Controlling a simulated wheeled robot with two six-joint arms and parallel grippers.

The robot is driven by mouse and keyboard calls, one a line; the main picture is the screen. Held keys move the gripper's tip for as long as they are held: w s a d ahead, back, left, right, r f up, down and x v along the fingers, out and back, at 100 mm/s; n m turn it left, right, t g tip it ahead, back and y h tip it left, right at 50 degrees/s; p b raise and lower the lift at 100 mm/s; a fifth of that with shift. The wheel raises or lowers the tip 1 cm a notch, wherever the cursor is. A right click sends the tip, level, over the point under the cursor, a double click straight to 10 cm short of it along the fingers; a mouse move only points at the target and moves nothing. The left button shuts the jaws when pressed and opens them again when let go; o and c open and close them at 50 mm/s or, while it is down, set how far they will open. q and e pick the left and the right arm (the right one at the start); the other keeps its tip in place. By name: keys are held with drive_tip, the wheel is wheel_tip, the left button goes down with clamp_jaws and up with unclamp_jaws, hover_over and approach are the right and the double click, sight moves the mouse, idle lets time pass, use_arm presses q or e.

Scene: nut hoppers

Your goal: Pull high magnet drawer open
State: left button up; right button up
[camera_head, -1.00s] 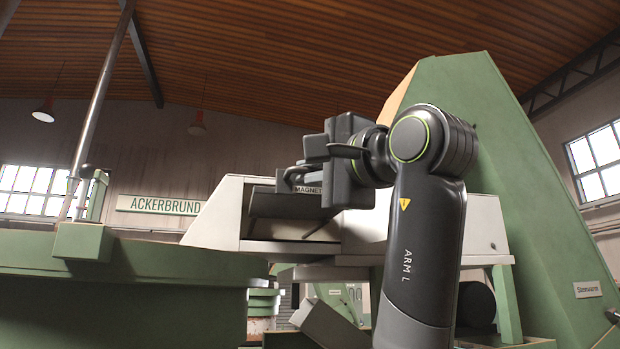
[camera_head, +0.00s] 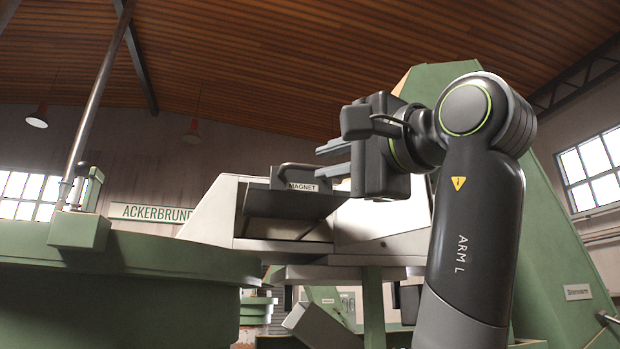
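The drawer (camera_head: 290,204) labelled MAGNET sits in the white sloped housing (camera_head: 215,209), near the middle of the view. Its dark face or underside shows, and it seems to stand out from the housing; how far, I cannot tell. A dark bar handle (camera_head: 298,168) is above the label. My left gripper (camera_head: 333,159) is just right of the handle, its two fingers pointing left with a gap between them. It is open and appears empty, apart from the handle. My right gripper is not in view.
A large green round machine body (camera_head: 120,285) fills the lower left, with a slanted metal pole (camera_head: 100,95) rising from it. A tall green sloped panel (camera_head: 560,240) stands behind my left arm at right. A grey tilted box (camera_head: 322,326) is below the housing.

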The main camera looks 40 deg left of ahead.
use_arm(q)
drive_tip(key=b+v, duration=0.2)
drive_tip(key=v, duration=0.9)
drive_tip(key=shift+d, duration=0.1)
